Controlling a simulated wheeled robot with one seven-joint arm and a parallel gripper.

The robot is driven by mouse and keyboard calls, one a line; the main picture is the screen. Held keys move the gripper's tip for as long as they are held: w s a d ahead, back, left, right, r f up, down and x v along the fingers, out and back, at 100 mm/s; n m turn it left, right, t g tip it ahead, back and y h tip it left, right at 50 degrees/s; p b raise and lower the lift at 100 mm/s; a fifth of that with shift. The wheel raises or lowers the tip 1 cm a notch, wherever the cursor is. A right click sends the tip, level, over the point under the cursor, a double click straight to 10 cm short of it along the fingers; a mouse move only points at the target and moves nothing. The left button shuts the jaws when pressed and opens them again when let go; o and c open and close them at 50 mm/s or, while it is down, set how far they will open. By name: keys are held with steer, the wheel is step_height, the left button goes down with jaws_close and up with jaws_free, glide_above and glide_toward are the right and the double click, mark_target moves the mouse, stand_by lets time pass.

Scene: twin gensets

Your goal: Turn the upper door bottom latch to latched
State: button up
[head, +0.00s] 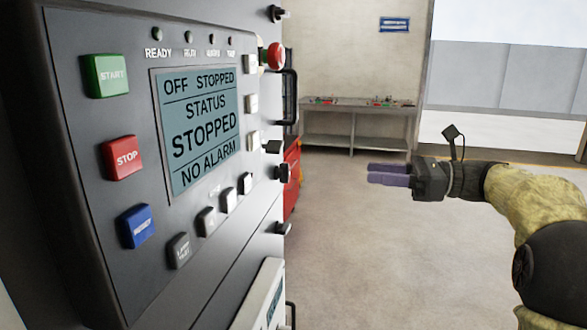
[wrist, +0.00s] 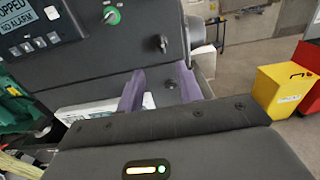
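The upper door (head: 105,215) carries the control panel and fills the left of the head view. A dark latch (head: 283,173) sits low on its right side, seen edge-on. In the wrist view a small black latch (wrist: 163,43), probably the same one, looks roughly upright; its exact setting is too small to tell. My gripper (head: 370,174) is to the right of the door, apart from it. Its two purple fingers also show in the wrist view (wrist: 160,72), spread and empty, pointing toward the door's lower part. They touch nothing visible.
Another latch (head: 283,228) sits lower on the cabinet. A red emergency button (head: 275,56) and a dark handle (head: 290,95) stick out at the side. A workbench (head: 355,105) stands behind. Yellow bin (wrist: 285,88) stands at right in the wrist view. Floor around my gripper is clear.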

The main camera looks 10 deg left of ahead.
steer(key=shift+a, duration=0.1)
steer(key=w+a+p, duration=0.1)
steer(key=a+p, duration=0.5)
steer(key=a, duration=1.1)
steer(key=shift+w, duration=0.25)
steer(key=shift+a, duration=0.1)
steer(key=shift+c, duration=0.5)
jaws_close()
steer(key=shift+f, duration=0.1)
